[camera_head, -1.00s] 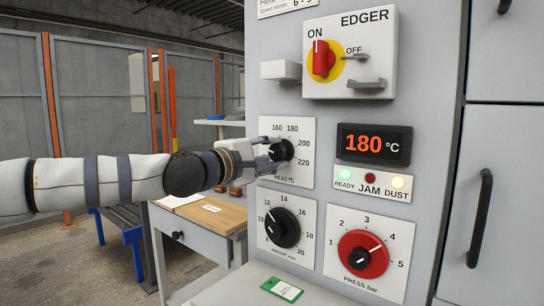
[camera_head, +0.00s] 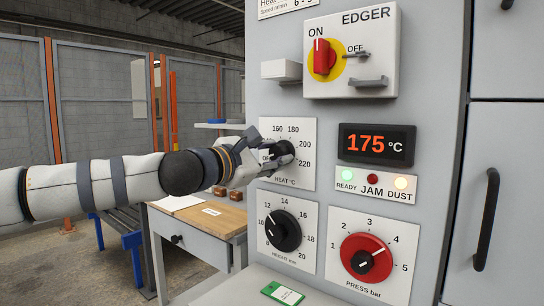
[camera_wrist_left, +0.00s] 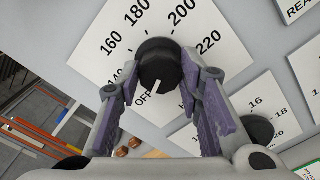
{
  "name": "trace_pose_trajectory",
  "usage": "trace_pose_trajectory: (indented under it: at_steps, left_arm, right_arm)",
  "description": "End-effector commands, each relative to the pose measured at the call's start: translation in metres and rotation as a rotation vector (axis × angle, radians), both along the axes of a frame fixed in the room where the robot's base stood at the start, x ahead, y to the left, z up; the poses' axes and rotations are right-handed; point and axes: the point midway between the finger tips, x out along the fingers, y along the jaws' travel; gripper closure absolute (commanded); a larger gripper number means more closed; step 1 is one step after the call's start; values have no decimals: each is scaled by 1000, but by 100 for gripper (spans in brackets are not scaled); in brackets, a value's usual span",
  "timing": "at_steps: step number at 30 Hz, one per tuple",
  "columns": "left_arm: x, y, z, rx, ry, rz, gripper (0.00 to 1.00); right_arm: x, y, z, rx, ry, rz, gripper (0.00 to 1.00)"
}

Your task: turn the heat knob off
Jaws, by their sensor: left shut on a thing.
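The heat knob (camera_head: 285,150) is black and round, on a white dial plate (camera_head: 302,178) of the grey machine. In the left wrist view, the knob (camera_wrist_left: 161,62) has a white pointer that points at or very near the OFF mark. My left gripper (camera_head: 274,152) reaches in from the left and is shut on the heat knob, one finger on each side. The left wrist view also shows both fingers of the gripper (camera_wrist_left: 162,83) beside the knob. The fingers hide part of the dial in the head view. My right gripper is not in view.
The display (camera_head: 376,144) reads 175 °C. The height knob (camera_head: 283,230) is below the heat dial, with the red press knob (camera_head: 366,256) to its right. Above are the red EDGER switch (camera_head: 322,62) and a small protruding box (camera_head: 281,70). A wooden-topped table (camera_head: 225,218) stands left.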

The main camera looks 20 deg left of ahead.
Motion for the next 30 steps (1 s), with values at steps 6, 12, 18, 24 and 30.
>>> trace_pose_trajectory:
  at_steps: [6,12,18,24,30]
  left_arm:
    - [0,-1,0,-20,7,-1,95]
    - [0,-1,0,-21,8,-1,95]
    - [0,-1,0,-21,8,-1,51]
    - [0,0,0,-20,7,-1,46]
    - [-9,4,1,-20,7,1,46]
  right_arm:
    - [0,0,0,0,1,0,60]
    - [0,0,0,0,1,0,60]
    - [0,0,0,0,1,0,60]
    - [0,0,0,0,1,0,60]
    - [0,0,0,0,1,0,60]
